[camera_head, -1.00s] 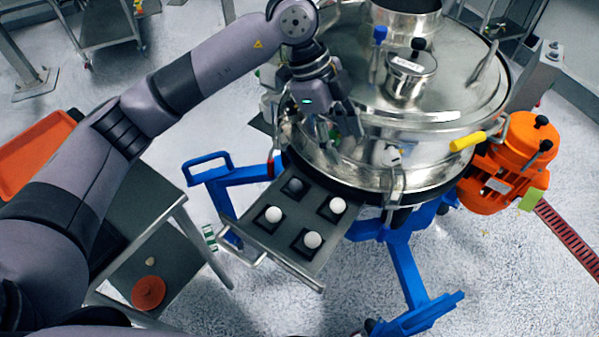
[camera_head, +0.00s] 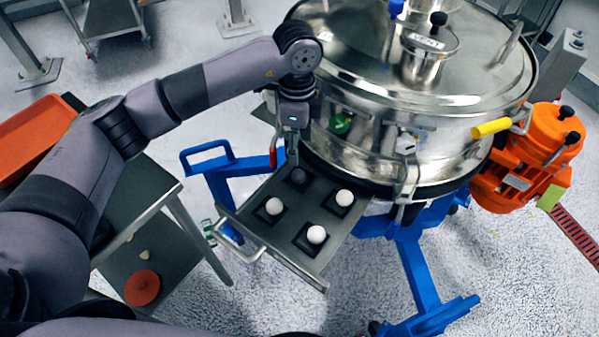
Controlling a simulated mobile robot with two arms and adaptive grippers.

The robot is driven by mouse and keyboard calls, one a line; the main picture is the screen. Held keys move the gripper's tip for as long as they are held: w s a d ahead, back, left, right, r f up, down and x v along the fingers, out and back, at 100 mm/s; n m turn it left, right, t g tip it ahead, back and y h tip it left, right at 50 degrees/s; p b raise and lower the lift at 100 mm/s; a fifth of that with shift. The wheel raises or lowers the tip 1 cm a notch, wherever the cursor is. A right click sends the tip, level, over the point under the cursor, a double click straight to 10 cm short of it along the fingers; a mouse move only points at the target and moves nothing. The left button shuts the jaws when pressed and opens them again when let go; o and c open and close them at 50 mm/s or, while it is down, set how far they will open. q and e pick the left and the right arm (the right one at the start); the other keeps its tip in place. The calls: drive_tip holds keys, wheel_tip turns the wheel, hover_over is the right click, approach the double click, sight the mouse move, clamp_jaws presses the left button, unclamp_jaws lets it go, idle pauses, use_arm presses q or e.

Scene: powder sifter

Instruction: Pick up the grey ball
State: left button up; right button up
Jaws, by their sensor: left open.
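The dark grey ball (camera_head: 298,175) sits in the far square holder of the metal tray (camera_head: 262,228), partly covered by my gripper. Three white balls sit in the tray's other holders: one at left (camera_head: 273,206), one at right (camera_head: 345,198) and one nearest (camera_head: 317,234). My left gripper (camera_head: 292,158) is open and points down just above and behind the grey ball. I cannot tell whether its fingers touch the ball. My right gripper is not in view.
The steel sifter (camera_head: 440,90) stands close behind the tray, with a yellow-handled clamp (camera_head: 491,127) and an orange motor (camera_head: 525,160). Blue legs (camera_head: 412,270) support it. A grey side table (camera_head: 150,185) stands at left with an orange tray (camera_head: 35,135).

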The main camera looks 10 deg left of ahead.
sight(300, 171)
use_arm(q)
wheel_tip(300, 171, down, 3)
drive_tip(key=shift+f, duration=0.1)
drive_tip(key=f, duration=0.1)
drive_tip(key=f+p, duration=0.1)
drive_tip(key=f, duration=0.2)
drive_tip(key=shift+s+d+f+p, duration=0.3)
drive_tip(key=shift+s+f+p, duration=0.05)
drive_tip(key=shift+s+p, duration=0.05)
drive_tip(key=shift+f, duration=0.3)
drive_tip(key=shift+c, duration=0.3)
drive_tip(key=c, duration=1)
drive_tip(key=shift+r, duration=0.15)
